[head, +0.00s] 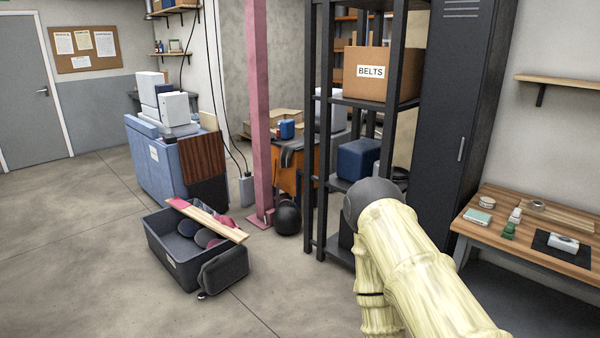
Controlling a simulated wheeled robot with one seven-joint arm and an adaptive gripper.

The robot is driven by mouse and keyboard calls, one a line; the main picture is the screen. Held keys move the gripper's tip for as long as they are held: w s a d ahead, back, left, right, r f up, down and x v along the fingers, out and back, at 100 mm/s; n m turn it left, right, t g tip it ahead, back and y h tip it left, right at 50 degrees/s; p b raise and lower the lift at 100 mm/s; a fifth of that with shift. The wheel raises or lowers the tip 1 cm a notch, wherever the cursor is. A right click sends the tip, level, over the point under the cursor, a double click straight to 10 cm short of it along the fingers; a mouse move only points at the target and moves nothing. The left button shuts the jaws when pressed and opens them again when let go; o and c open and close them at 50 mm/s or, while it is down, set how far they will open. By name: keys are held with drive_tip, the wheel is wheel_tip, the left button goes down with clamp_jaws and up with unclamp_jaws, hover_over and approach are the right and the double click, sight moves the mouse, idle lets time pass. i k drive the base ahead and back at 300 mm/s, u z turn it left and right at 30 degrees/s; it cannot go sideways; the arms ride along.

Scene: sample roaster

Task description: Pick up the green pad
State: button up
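A pale green pad (478,216), small and flat, lies near the left edge of the wooden table (484,234) at the right. It looks like a notepad with a light edge. A darker green small upright item (509,231) stands to the right of it, in front of a white one (515,215). My arm reaches up from the bottom of the head view, left of the table. My gripper is not visible in this view, so its place and what it holds cannot be told.
A black mat (541,243) with a white box (563,242) lies at the table's right. Tape-like rolls (487,202) sit behind the pad. A dark locker (461,120) and shelf rack (323,130) stand behind. A grey crate (176,262) is on the floor at left.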

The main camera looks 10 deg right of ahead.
sight(509, 231)
drive_tip(key=u, duration=0.1)
drive_tip(key=i, duration=1.9)
drive_tip(key=z, duration=0.2)
drive_tip(key=i, duration=1.55)
drive_tip(key=z, duration=1.4)
drive_tip(key=i, duration=0.8)
drive_tip(key=z, duration=0.9)
